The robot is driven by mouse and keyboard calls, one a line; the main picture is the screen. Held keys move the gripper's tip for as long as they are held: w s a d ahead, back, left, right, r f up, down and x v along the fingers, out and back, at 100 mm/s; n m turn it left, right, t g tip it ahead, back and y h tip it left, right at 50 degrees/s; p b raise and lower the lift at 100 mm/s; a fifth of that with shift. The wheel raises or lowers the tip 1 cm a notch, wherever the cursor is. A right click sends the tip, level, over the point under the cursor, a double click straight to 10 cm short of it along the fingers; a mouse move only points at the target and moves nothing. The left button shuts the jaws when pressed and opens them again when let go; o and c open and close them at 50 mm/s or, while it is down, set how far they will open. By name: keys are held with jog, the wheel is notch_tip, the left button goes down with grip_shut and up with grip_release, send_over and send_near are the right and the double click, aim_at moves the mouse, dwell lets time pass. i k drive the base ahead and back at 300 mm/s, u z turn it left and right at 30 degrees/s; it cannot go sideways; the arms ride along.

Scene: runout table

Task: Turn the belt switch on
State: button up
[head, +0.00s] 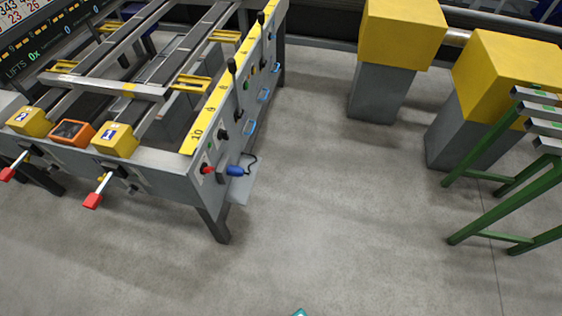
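The runout table (175,160) stands at the left, with controls along its grey side panel. Two levers with red grips (93,200) stick out from the table's front end. My gripper cannot be made out in the head view.
A blue handle (235,171) with a black cable sits by a small shelf (242,186) at the table's corner. Yellow-topped grey pillars (382,92) and a green stand (500,215) are at the right. The floor between is clear. A small teal tip at the bottom edge is unidentified.

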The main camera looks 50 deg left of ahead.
aim_at(205, 169)
jog(key=z, duration=0.25)
jog(key=i, duration=1.15)
jog(key=u, duration=2.35)
